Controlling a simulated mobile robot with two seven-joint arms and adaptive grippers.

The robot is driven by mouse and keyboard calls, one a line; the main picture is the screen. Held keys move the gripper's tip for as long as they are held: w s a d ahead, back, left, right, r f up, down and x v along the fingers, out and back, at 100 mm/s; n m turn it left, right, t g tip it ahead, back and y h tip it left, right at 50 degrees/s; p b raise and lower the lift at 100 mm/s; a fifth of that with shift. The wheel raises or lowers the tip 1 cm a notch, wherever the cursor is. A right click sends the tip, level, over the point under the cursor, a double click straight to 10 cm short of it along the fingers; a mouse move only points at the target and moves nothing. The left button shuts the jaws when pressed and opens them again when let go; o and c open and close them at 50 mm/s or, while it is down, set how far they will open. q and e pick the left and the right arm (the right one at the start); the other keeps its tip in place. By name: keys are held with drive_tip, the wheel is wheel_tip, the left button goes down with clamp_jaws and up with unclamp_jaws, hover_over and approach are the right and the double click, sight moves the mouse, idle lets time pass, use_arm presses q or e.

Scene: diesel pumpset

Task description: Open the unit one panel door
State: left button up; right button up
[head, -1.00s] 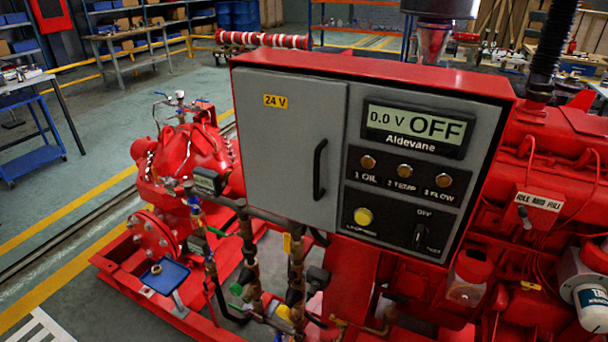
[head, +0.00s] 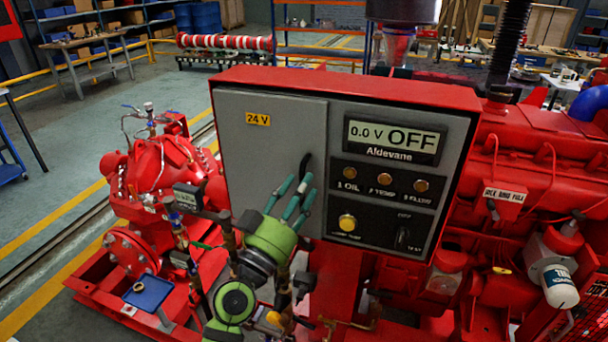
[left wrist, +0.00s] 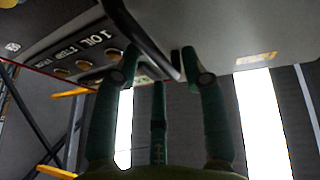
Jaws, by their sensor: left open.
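The unit one panel is a red box (head: 345,82) with a grey door (head: 262,150) on its left half, carrying a yellow 24 V label. The door looks shut, flush with the box front. Its black upright handle (head: 305,164) is partly hidden behind my fingers. My left gripper (head: 297,192) is open at the handle. In the left wrist view the dark handle bar (left wrist: 148,42) runs between the spread fingers of that gripper (left wrist: 160,62); I cannot tell whether they touch it. My right gripper is not in view.
Right of the door is a fixed control face with a display (head: 392,137) reading OFF, lamps and a yellow button (head: 347,222). A red pump (head: 160,170) and pipework stand left of and below the box. Red engine parts (head: 540,150) fill the right side.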

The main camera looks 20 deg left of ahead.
use_arm(q)
drive_tip(key=shift+x, duration=1.1)
drive_tip(key=shift+c, duration=0.4)
